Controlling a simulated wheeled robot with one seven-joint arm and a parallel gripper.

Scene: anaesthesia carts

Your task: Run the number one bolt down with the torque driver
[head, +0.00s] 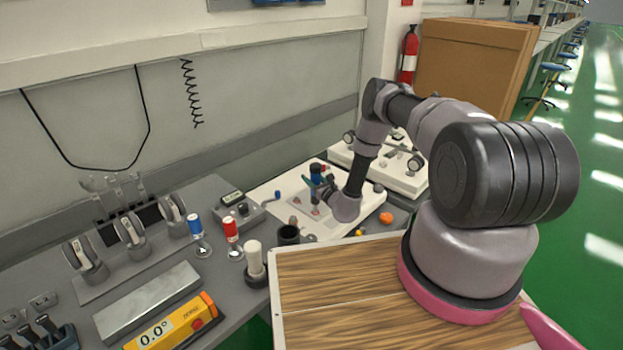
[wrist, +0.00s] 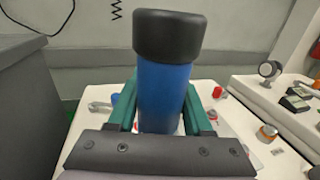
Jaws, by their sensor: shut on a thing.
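My gripper (head: 320,184) is shut on a blue driver with a black cap (head: 316,172), which I take to be the torque driver. In the wrist view the driver's blue body and black cap (wrist: 168,75) stand upright between the green fingers of my gripper (wrist: 163,112). In the head view the driver is upright over a white plate (head: 284,188), with its lower end close to a small red mark (head: 315,212). I cannot tell whether the tip touches a bolt. The number one bolt cannot be made out; the driver and gripper hide that spot in the wrist view.
A yellow angle gauge (head: 172,322) reads 0.0°. An orange knob (head: 386,217) lies to the right. A second white plate (head: 405,182) is behind my arm.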

